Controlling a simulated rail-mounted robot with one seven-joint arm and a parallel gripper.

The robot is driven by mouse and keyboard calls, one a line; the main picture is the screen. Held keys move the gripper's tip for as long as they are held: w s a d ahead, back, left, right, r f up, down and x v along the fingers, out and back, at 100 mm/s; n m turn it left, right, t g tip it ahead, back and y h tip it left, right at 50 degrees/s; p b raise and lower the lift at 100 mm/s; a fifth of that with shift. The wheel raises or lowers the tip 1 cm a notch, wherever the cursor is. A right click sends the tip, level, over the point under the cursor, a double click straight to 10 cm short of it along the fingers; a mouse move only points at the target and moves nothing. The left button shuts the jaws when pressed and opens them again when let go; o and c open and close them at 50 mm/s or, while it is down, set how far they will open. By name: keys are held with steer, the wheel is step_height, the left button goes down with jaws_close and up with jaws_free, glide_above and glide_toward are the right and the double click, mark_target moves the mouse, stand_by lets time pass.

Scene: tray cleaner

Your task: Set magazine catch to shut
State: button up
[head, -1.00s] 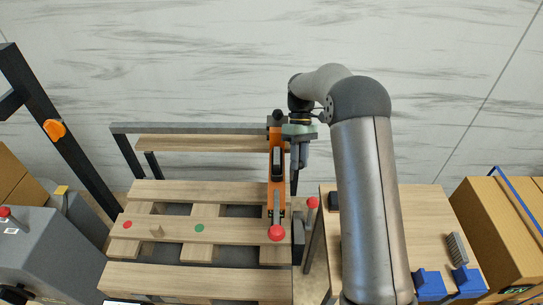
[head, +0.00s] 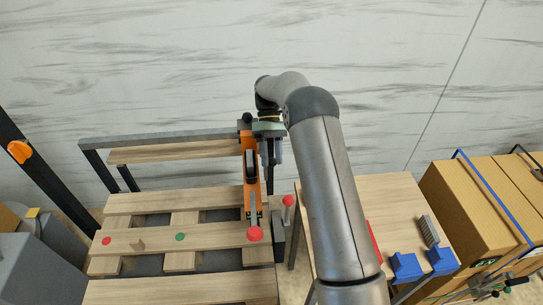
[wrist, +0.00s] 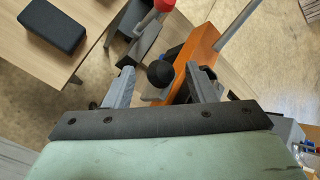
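An orange arm-like part (head: 250,170) stands at the right end of the slatted wooden frame, with a black ball knob (head: 247,118) at its far end and a red ball knob (head: 255,234) at its near end. A second red knob (head: 288,200) stands just to the right. No label shows which is the magazine catch. My gripper (head: 270,155) is beside the orange part's far end. In the wrist view my gripper (wrist: 163,86) is open, its fingers wide apart. The black knob (wrist: 160,74) appears between them; contact cannot be told. The orange part (wrist: 200,52) passes behind the right finger.
A wooden table (head: 390,195) with blue blocks (head: 405,266) and a grey brush (head: 429,231) is on the right. A black block (wrist: 55,28) lies on a tabletop in the wrist view. Cardboard boxes (head: 460,200) stand further right. A grey rail (head: 165,138) runs along the back.

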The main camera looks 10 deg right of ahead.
steer(key=shift+r+b, duration=0.55)
steer(key=shift+b, duration=0.1)
steer(key=s+d+r+b, duration=0.1)
steer(key=s+r+b, duration=0.5)
steer(key=s+r, duration=0.6)
steer(key=shift+s, duration=1.05)
steer(key=shift+d, duration=0.1)
